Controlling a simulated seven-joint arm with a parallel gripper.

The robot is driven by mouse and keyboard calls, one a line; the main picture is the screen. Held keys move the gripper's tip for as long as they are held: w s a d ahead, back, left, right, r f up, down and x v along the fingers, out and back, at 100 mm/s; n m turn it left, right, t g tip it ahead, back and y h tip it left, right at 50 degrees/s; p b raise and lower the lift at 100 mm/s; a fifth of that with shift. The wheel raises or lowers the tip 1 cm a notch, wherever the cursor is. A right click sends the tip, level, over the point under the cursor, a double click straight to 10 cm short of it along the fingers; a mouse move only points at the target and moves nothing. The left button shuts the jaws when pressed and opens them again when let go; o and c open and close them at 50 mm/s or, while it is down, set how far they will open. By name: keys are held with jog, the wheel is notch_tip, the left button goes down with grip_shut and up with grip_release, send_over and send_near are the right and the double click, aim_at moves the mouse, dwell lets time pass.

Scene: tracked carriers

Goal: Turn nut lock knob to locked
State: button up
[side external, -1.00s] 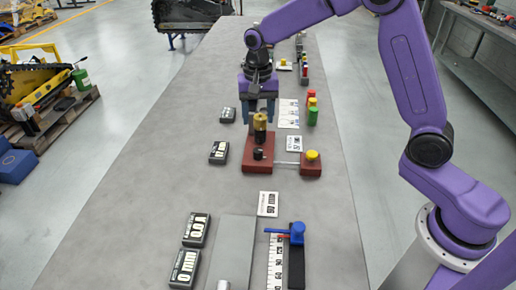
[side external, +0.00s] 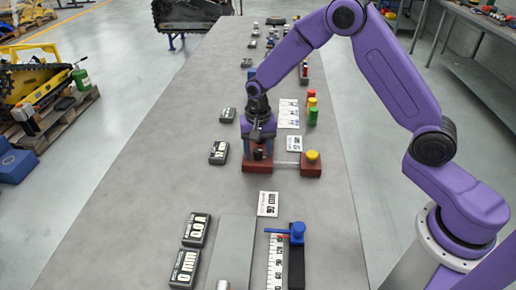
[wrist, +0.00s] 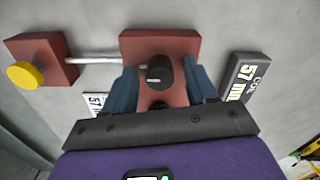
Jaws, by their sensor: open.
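The nut lock knob (wrist: 159,73) is a small black round knob with a light pointer mark, on a dark red block (wrist: 183,44). In the side view the knob (side external: 258,154) stands at the front of the block (side external: 255,167). My gripper (wrist: 163,82) is open, its blue-grey fingers on either side of the knob in the wrist view, with visible gaps. In the side view my gripper (side external: 258,154) is low over the block. Whether a finger touches the knob cannot be told. The brass cylinder seen earlier is not visible now.
A rod (side external: 287,163) joins the block to a smaller red block with a yellow knob (side external: 312,156) on the right. A dark display (side external: 219,152) lies left of the block. Green, yellow and red cylinders (side external: 312,117) stand behind right.

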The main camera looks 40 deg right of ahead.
jog(key=c, duration=1.1)
jog(key=shift+o, duration=0.2)
jog(key=shift+n, duration=0.4)
jog(key=n, duration=0.2)
jog(key=shift+n, duration=2.3)
